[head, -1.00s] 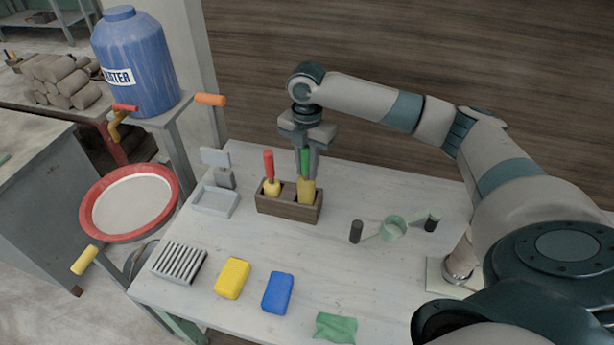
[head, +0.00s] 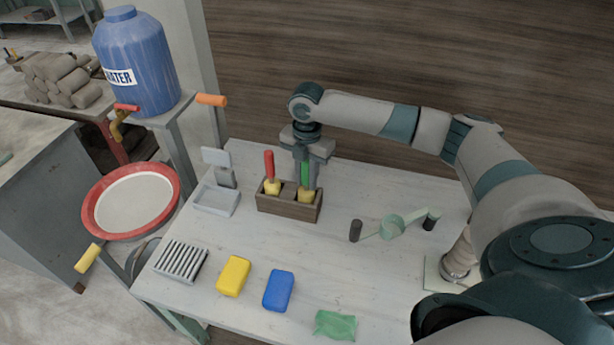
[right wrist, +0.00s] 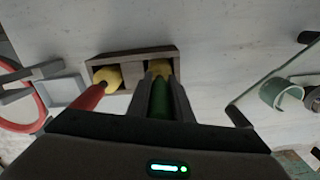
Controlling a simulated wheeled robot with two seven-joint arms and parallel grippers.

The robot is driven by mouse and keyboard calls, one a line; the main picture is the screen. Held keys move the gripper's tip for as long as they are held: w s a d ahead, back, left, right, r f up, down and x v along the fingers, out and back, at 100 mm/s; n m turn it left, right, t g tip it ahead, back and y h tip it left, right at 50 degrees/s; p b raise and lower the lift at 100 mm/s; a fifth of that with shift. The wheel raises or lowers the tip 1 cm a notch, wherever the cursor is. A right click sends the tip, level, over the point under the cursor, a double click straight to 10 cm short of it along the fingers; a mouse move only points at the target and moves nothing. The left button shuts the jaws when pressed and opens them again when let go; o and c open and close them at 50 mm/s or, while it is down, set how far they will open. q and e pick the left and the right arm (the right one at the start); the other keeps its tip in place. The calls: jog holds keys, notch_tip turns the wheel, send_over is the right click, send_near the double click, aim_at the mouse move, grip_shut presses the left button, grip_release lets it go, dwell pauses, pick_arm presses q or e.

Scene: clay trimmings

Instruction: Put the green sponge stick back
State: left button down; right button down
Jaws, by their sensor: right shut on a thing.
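The green sponge stick (head: 305,176) has a green handle and a yellow sponge head. It stands upright with its head low in the right compartment of the wooden holder (head: 288,211). My right gripper (head: 306,172) is shut on its green handle from above. In the right wrist view the green handle (right wrist: 160,98) is between the fingers, and the yellow head is partly inside the holder (right wrist: 134,55). A red-handled sponge stick (head: 269,167) stands in the left compartment. The middle compartment shows no stick. My left gripper is not in view.
A grey tray with an upright plate (head: 216,201) stands left of the holder. In front lie a ribbed rack (head: 181,262), a yellow sponge (head: 233,276), a blue sponge (head: 279,290) and a green cloth (head: 335,325). A green strap-like tool (head: 391,227) lies to the right.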

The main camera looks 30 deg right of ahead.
jog(key=shift+f, duration=0.1)
jog(key=c, duration=1.6)
grip_release()
jog(key=shift+r+b, duration=0.4)
jog(key=shift+r, duration=0.4)
notch_tip(320, 180, up, 11)
jog(key=b, duration=0.3)
jog(key=shift+f+b, duration=0.15)
jog(key=shift+b, duration=0.15)
